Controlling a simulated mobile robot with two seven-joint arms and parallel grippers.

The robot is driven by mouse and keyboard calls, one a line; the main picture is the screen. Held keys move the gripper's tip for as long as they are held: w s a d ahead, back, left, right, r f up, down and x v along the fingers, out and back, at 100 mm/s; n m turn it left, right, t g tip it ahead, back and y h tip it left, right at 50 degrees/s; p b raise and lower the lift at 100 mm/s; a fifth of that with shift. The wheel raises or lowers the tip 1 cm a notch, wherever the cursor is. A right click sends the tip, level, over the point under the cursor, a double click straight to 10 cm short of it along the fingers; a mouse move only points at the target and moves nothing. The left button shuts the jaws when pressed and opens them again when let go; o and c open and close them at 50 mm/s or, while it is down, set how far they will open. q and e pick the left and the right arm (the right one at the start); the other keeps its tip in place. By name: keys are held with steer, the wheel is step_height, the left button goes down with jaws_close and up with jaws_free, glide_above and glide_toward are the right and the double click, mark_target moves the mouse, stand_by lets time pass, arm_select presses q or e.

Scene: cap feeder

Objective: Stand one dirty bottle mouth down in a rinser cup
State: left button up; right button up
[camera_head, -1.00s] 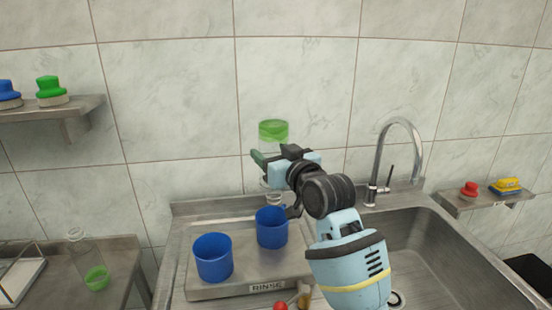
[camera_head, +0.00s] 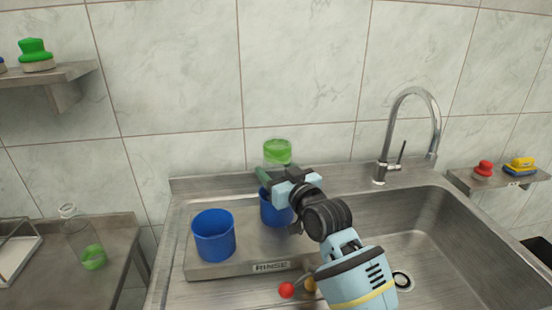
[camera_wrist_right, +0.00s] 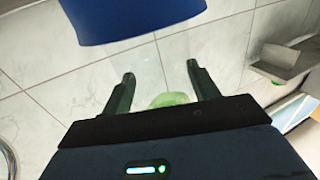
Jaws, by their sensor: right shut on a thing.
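My right gripper (camera_head: 272,183) is shut on a clear bottle (camera_head: 277,152) with green residue in its raised end. The bottle is upside down at the right blue rinser cup (camera_head: 274,212). The gripper hides its neck, so I cannot tell whether the mouth is inside the cup. In the right wrist view the fingers (camera_wrist_right: 162,84) straddle the see-through bottle, its green end (camera_wrist_right: 172,99) near the palm and the blue cup (camera_wrist_right: 130,18) beyond. The left blue rinser cup (camera_head: 214,236) shows no bottle. My left gripper is out of view.
Another clear bottle with green residue (camera_head: 86,240) stands upright on the left counter (camera_head: 118,262). The cups stand on the RINSE tray (camera_head: 222,270). The faucet (camera_head: 436,120) and sink basin (camera_head: 440,235) are at right. A red-tipped item (camera_head: 287,290) lies in front of the tray.

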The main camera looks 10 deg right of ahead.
steer(key=shift+f, duration=0.5)
stand_by(0.5)
steer(key=o, duration=1)
steer(key=shift+o, duration=0.2)
steer(key=shift+s, duration=0.15)
steer(key=v, duration=0.7)
steer(key=shift+s+d, duration=0.15)
steer(key=shift+s, duration=0.1)
